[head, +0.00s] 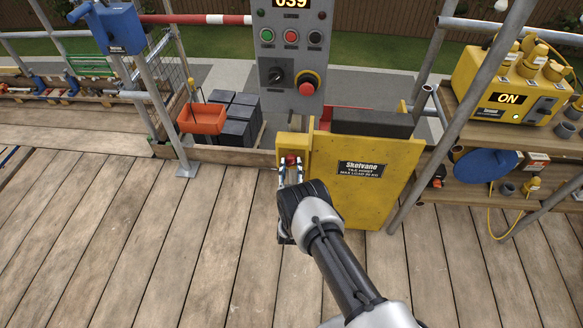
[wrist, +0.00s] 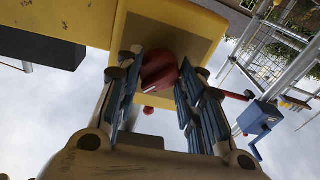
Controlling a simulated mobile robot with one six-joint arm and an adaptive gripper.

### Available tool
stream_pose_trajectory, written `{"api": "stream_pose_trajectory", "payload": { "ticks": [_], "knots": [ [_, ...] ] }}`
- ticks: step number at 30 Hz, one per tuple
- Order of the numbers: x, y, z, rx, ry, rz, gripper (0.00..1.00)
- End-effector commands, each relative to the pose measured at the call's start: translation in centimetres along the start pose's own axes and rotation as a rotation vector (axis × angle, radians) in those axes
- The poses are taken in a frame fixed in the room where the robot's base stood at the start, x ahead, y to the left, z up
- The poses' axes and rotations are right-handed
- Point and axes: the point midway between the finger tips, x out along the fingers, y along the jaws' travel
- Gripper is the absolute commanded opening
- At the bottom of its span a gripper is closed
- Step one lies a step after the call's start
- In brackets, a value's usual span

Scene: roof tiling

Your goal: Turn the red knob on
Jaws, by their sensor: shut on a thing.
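The red knob (head: 291,160) is on the yellow post beside the yellow hoist gate (head: 372,190) labelled "Skelvane". In the wrist view the knob (wrist: 160,72) is a dark red round shape on the yellow housing (wrist: 125,38). My gripper (head: 291,168) reaches up to the knob from the front. In the wrist view its two blue-padded fingers (wrist: 158,88) stand on either side of the knob, shut on it. The fingers hide part of the knob's sides. I cannot tell the knob's turned position.
A grey control panel (head: 291,50) with buttons, a black switch and a red stop knob (head: 307,83) stands behind. An orange tray (head: 203,118) and dark tiles (head: 238,115) lie left. A yellow unit reading "ON" (head: 508,85) is on the right shelf. The plank deck in front is clear.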

Motion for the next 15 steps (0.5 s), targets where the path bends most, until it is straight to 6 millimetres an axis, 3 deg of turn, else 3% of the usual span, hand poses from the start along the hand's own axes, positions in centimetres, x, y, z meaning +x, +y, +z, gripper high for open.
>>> {"api": "stream_pose_trajectory", "payload": {
  "ticks": [15],
  "knots": [
    [-0.02,-0.28,0.11,0.485,0.039,0.04,0.12]
  ]
}}
